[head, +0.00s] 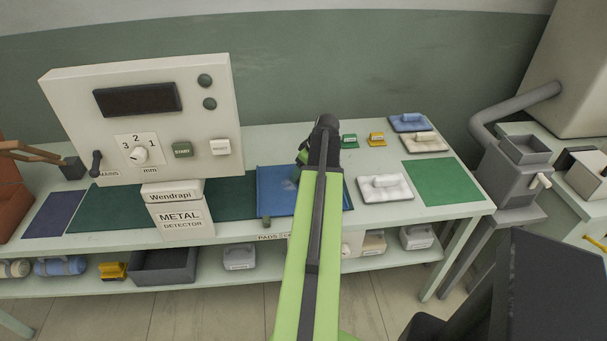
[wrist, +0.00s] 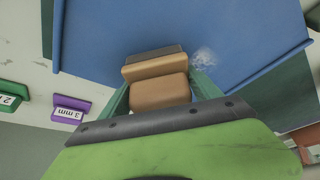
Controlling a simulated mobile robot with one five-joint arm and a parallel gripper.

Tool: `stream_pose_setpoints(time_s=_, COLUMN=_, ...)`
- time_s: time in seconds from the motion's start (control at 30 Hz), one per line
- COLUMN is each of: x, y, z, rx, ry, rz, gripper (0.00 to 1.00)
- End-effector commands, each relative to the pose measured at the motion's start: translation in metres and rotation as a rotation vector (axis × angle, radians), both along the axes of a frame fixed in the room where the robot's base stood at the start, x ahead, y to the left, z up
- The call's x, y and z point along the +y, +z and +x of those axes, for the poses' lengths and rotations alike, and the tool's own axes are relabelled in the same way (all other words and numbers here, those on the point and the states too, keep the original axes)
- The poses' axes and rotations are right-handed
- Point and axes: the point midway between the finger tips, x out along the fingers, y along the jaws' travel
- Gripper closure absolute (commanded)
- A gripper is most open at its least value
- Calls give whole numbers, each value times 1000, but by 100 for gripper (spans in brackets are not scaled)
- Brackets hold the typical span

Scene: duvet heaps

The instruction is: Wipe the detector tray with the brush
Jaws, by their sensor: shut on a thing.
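The blue detector tray (head: 270,182) lies on the dark green strip of the bench, right of the metal detector (head: 180,216). My arm crosses in front and hides part of it. In the wrist view the tray (wrist: 110,32) fills the upper middle, with a pale whitish smudge (wrist: 204,57) on it. My gripper (wrist: 160,88) is shut on the brush (wrist: 158,92), a tan block with a dark edge. The brush is over the tray, left of the smudge; I cannot tell whether it touches. In the head view my gripper (head: 304,155) is mostly hidden.
A white pad with a handle (head: 385,188), a green mat (head: 443,182) and blue and cream pads (head: 410,122) lie to the right. Green (wrist: 12,96) and purple (wrist: 70,108) tags show left in the wrist view. A grey crank machine (head: 510,180) stands beyond the bench end.

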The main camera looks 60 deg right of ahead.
Motion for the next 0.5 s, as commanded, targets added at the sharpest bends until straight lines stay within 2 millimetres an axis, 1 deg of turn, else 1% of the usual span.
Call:
stream_pose_setpoints(time_s=0.03, x=-7, y=0, z=4, rx=0, ry=-1, rz=-2, gripper=72)
stream_pose_setpoints(time_s=0.1, x=-11, y=1, z=7, rx=0, ry=0, rz=-1, gripper=72)
stream_pose_setpoints(time_s=0.37, x=-10, y=1, z=7, rx=0, ry=-1, rz=0, gripper=72)
stream_pose_setpoints(time_s=0.5, x=-10, y=9, z=7, rx=0, ry=-1, rz=1, gripper=72)
